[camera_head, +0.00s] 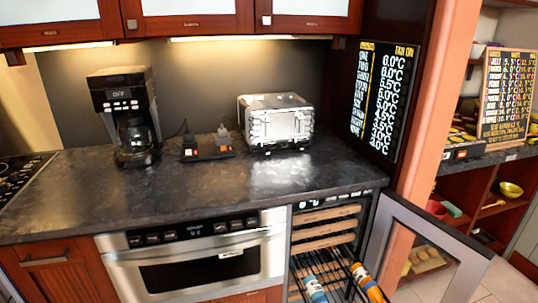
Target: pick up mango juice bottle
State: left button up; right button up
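An orange bottle (368,283) lies on a wire rack low in the open under-counter cooler (326,210), its top toward me. A bottle with a blue and white top (315,288) lies to its left on the same rack. I cannot read any label, so I cannot confirm which is mango juice; the orange one looks the likelier. The lower ends of both bottles are cut off or hidden by the picture edge. Neither of my grippers is in view.
The cooler's glass door (425,250) stands open to the right. A microwave drawer (200,260) is left of the cooler. The dark counter (210,195) above holds a coffee maker (125,115) and a toaster (276,122). Its front area is clear.

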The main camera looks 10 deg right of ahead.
aim_at(371, 288)
jog(key=z, duration=1.25)
